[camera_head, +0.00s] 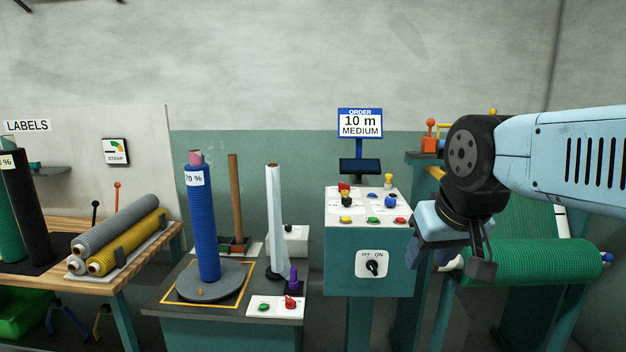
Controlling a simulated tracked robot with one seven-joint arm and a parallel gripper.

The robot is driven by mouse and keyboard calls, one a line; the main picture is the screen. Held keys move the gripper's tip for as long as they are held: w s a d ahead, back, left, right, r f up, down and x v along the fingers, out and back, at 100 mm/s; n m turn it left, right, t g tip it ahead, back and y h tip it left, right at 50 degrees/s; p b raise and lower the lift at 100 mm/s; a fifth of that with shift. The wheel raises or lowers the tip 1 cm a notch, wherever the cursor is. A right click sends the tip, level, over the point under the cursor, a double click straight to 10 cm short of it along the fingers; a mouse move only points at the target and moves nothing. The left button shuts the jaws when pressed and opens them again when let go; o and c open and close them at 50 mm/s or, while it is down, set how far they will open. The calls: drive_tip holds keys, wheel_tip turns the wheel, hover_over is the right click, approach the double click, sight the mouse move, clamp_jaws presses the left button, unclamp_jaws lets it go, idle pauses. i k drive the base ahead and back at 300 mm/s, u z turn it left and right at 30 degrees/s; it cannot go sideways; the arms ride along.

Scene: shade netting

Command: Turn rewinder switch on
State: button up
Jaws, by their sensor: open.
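The rewinder switch (373,268) is a black rotary knob on a white plate marked OFF and ON. The plate is on the front face of a teal control box (340,283). The knob is small in the picture, and I cannot tell for sure which mark it points to. My gripper (463,262) is open, to the right of the switch and apart from it, in front of the box's right edge. Nothing shows between its fingers, and part of it is hidden by its own wrist.
The box's sloped top carries several coloured buttons and knobs. An order sign (360,122) reads 10 m MEDIUM. A green net roll (530,264) lies right of my gripper. A blue roll (202,230) stands upright on a turntable at left. The space before the switch looks clear.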

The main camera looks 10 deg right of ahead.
sight(342, 186)
drive_tip(key=u, duration=0.35)
drive_tip(key=i, duration=1.75)
drive_tip(key=z, duration=0.5)
drive_tip(key=k, duration=0.8)
drive_tip(key=z, duration=0.25)
drive_tip(key=i, duration=0.8)
drive_tip(key=u, duration=0.1)
